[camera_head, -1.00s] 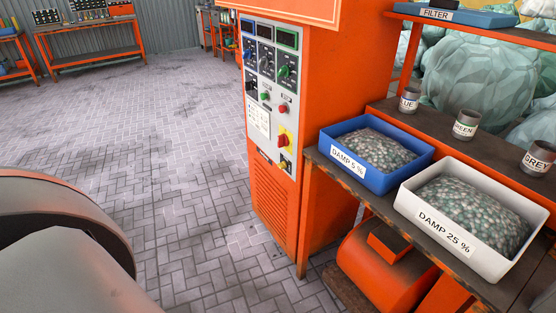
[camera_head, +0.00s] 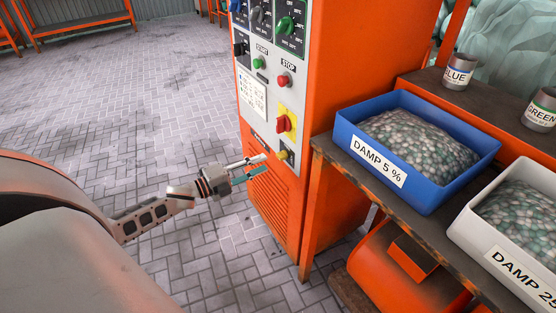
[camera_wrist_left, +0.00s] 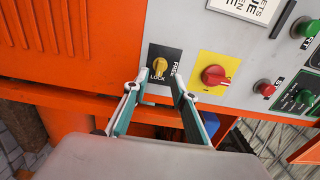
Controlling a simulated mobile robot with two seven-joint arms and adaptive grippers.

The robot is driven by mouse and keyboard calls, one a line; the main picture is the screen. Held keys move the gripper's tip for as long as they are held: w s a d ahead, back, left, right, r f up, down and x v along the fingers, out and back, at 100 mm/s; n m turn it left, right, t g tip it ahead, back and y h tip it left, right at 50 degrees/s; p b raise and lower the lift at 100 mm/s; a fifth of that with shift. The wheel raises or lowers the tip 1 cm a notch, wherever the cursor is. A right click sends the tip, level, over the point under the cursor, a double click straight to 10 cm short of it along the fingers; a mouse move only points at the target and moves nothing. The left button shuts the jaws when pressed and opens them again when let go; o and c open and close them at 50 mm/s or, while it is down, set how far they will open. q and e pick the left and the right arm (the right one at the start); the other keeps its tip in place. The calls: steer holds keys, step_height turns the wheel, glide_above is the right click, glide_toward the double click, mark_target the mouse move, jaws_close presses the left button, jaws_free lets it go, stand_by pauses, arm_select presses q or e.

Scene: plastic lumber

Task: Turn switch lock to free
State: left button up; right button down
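The lock switch is a small yellow knob on a black plate (camera_wrist_left: 165,60) marked LOCK and FREE, low on the orange cabinet's panel; it also shows in the head view (camera_head: 285,155). In the left wrist view the knob lines up roughly with the LOCK word below it; FREE is to its right. My left gripper (camera_head: 257,168) is open and empty, its fingers pointing at the switch. In the wrist view the fingertips (camera_wrist_left: 158,80) are spread either side of the knob's lower end; I cannot tell whether they touch the panel. My right gripper is not in view.
A red knob on a yellow plate (camera_head: 285,123) is just above the switch, with a red stop button (camera_head: 283,81) and green start button (camera_head: 258,63) higher. A table with a blue bin (camera_head: 440,196) and white bin (camera_head: 475,248) stands close to the right. Paved floor left is clear.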

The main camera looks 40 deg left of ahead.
mark_target(278, 157)
arm_select(q)
steer(key=x, duration=0.6)
steer(key=shift+w+d+b, duration=0.25)
steer(key=shift+w+b, duration=0.05)
steer(key=shift+b, duration=0.05)
steer(key=shift+r, duration=0.1)
jaws_close()
